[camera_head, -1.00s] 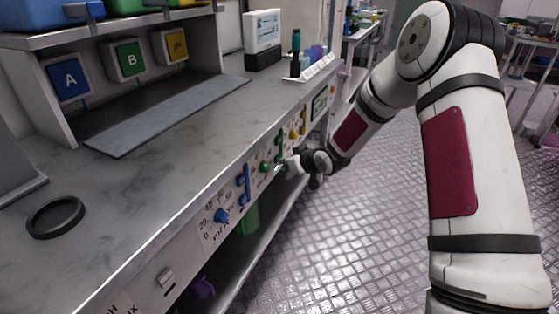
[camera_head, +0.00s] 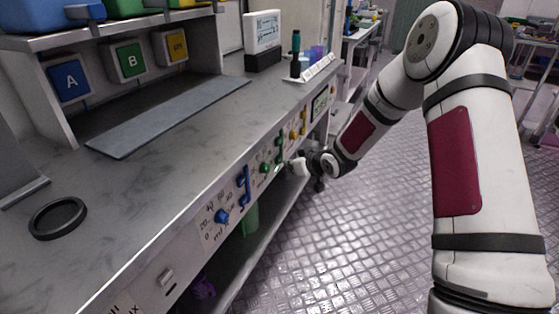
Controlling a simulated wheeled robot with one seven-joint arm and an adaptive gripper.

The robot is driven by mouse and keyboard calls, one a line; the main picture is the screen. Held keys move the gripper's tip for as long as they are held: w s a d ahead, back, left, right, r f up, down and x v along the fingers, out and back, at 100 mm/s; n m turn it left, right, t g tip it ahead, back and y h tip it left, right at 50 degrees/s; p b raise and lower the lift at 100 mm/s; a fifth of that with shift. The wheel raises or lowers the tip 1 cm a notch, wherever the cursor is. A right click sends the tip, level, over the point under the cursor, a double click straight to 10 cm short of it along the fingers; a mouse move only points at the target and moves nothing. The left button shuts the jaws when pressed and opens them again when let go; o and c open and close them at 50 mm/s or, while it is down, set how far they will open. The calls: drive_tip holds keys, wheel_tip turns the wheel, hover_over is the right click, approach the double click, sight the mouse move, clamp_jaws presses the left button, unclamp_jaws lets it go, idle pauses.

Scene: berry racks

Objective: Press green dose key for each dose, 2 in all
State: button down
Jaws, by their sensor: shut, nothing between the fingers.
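The front panel of the bench carries a round green key (camera_head: 265,168), with a green handle-shaped part (camera_head: 280,147) just beyond it. Which of these green parts is the dose key is too small to tell for sure. My gripper (camera_head: 296,164) is shut and empty, in front of the panel and to the right of the green key, with a small gap between them. A small display (camera_head: 320,104) sits farther along the panel; its text is unreadable.
A blue knob (camera_head: 222,216) and a blue handle (camera_head: 243,185) are nearer on the panel, and yellow parts (camera_head: 298,124) farther along. A black ring (camera_head: 58,218) lies on the bench top.

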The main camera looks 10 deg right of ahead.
drive_tip(key=shift+d, duration=0.1)
drive_tip(key=shift+s+d+p, duration=0.45)
drive_tip(key=shift+s+d, duration=0.3)
drive_tip(key=shift+d, duration=0.25)
drive_tip(key=shift+s+d+p, duration=0.4)
drive_tip(key=shift+s+d, duration=0.35)
drive_tip(key=shift+d, duration=0.2)
